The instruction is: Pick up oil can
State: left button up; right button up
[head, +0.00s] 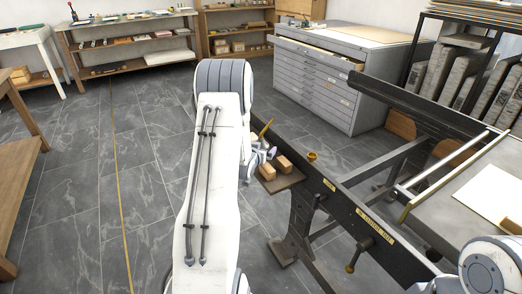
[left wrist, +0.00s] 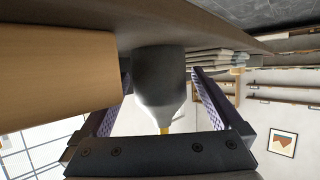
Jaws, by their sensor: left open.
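The oil can (left wrist: 160,85) shows in the left wrist view as a dark grey body with a paler cone and a thin yellow spout. In the head view only its yellow spout (head: 265,130) shows clearly; my gripper and arm hide most of the body. My left gripper (left wrist: 160,105) is open, with one purple-lined finger on each side of the can. I cannot tell whether either finger touches it. In the head view the gripper (head: 259,155) is at the small wooden shelf. My right gripper is out of view.
The small shelf (head: 284,183) on the press's dark rail carries wooden blocks (head: 284,163). One block (left wrist: 60,70) is close to the can in the wrist view. A brass cup (head: 312,156) is on the rail. A grey flat-file cabinet (head: 318,85) stands behind.

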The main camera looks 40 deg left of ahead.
pick_arm(q)
jog(key=shift+w+a+f, duration=0.1)
jog(key=shift+w, duration=0.05)
jog(key=c, duration=1.2)
